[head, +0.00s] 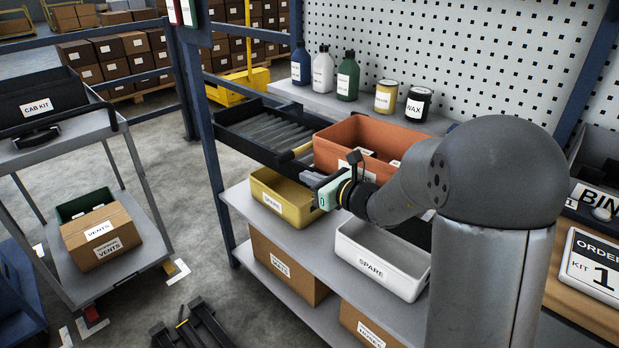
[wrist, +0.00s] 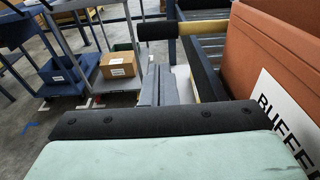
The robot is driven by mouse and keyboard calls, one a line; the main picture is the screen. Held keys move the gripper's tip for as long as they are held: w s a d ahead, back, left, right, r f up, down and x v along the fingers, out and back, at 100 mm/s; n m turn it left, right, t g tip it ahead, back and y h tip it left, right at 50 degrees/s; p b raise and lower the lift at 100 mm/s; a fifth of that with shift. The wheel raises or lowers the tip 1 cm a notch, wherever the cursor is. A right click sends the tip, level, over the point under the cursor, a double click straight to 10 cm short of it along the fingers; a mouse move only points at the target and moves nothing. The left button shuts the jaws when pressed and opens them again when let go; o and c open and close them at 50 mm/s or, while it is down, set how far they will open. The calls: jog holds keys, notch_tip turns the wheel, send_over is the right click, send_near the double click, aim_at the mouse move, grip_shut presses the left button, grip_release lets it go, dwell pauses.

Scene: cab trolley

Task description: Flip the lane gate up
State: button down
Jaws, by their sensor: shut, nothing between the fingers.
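The lane gate appears to be the yellow bar (head: 302,148) at the near end of the black-framed roller lane (head: 232,138), just left of the orange bin (head: 352,135). In the wrist view a yellow bar with a black sleeve (wrist: 157,30) lies across ahead of the fingers, roughly level; its hinge cannot be made out. My gripper (head: 304,178) is shut and empty, just below and in front of the bar in the head view. Its grey fingers also show in the wrist view (wrist: 159,84). I cannot tell whether they touch the bar.
A yellow bin (head: 262,205) sits on the shelf below, with a white spare bin (head: 375,268) to its right. The orange bin crowds my gripper's right side. A trolley (head: 60,150) with a cab kit bin (head: 45,105) stands left, across open floor.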

jog(key=x, duration=0.7)
jog(key=shift+w, duration=0.15)
jog(key=shift+a, duration=0.1)
